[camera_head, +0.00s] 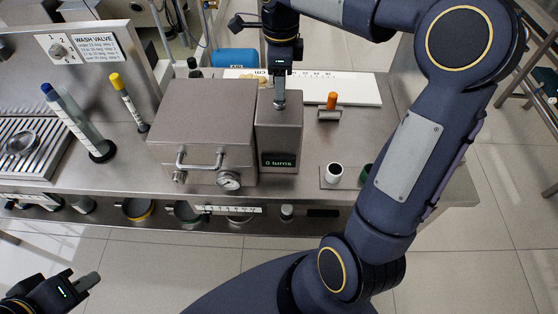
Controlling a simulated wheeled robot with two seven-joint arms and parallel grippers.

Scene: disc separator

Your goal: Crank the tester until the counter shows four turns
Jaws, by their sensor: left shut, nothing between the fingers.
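The tester (280,135) is a grey metal box on the steel bench, joined beside a wider grey box (205,125) with a front handle and gauge. The tester's counter (278,161) is a dark display with green text that reads "0 turns". My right gripper (280,101) points down at the tester's top; whether its fingers are apart or closed on something is too small to tell. I cannot make out the crank, which may be hidden by the gripper. My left gripper (88,283) is shut and empty at the lower left, away from the bench.
An orange-handled tool (331,102) and a white cup (334,171) stand right of the tester. A white board (350,89) lies behind. Blue-capped (75,120) and yellow-capped (128,101) tubes stand left. A wash valve panel (83,47) is at the back left. My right arm crosses the right side.

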